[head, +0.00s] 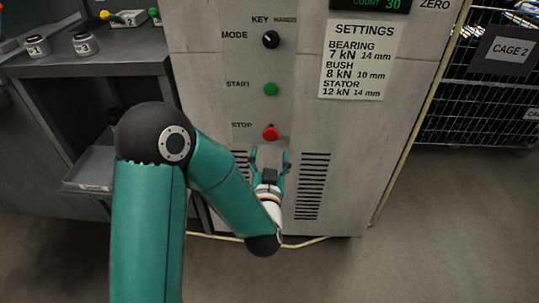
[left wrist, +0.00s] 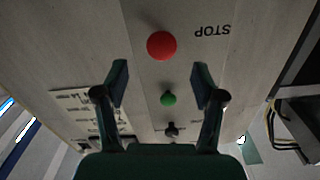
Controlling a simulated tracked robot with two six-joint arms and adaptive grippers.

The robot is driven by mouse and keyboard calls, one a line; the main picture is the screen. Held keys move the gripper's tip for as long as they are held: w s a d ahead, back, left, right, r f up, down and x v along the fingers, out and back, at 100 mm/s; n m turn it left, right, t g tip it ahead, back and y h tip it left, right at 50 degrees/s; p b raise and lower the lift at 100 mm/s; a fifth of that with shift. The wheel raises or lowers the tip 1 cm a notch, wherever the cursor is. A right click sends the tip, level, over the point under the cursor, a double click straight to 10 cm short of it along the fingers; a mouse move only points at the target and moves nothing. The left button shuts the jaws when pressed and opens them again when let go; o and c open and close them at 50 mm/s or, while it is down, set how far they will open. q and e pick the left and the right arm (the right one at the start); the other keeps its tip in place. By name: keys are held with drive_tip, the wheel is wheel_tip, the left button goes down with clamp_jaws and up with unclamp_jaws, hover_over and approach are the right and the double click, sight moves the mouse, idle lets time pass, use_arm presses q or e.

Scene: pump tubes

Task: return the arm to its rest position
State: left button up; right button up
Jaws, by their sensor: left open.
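My left arm comes up from the bottom of the head view and bends down to the right. My left gripper (head: 269,155) is open and empty in front of the grey cabinet, just below the red STOP button (head: 270,132). The left wrist view shows the two open fingers (left wrist: 159,75) with nothing between them. There the red button (left wrist: 161,45) lies beyond the fingertips, and the gripper looks apart from it. My right gripper is not in either view.
The grey cabinet (head: 215,60) carries a green START button (head: 271,89), a black MODE knob (head: 270,39) and a settings sheet (head: 359,60). A dark workbench (head: 90,62) with small jars stands left. A wire cage (head: 480,110) stands right. Open floor (head: 430,220) lies at lower right.

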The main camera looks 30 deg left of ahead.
use_arm(q)
drive_tip(key=s+d+f+m+g+h, duration=0.1)
drive_tip(key=s+d+f+g+h, duration=0.15)
drive_tip(key=f, duration=0.65)
drive_tip(key=s+d+f+m+g+h, duration=0.1)
drive_tip(key=s+d+f+g+h, duration=0.2)
drive_tip(key=f, duration=0.6)
drive_tip(key=s+d+f+m+g+h, duration=0.1)
drive_tip(key=d+f+h, duration=0.25)
drive_tip(key=f, duration=0.55)
drive_tip(key=s+d+f+g+h, duration=0.5)
drive_tip(key=s+d+g, duration=0.4)
drive_tip(key=s, duration=0.5)
wheel_tip(320, 180, up, 30)
drive_tip(key=d+p, duration=0.1)
drive_tip(key=p, duration=3)
drive_tip(key=shift+s+d+n+t+y, duration=0.2)
drive_tip(key=shift+s+n+t+y, duration=0.1)
drive_tip(key=shift+s+t+y, duration=0.1)
drive_tip(key=shift+f, duration=0.15)
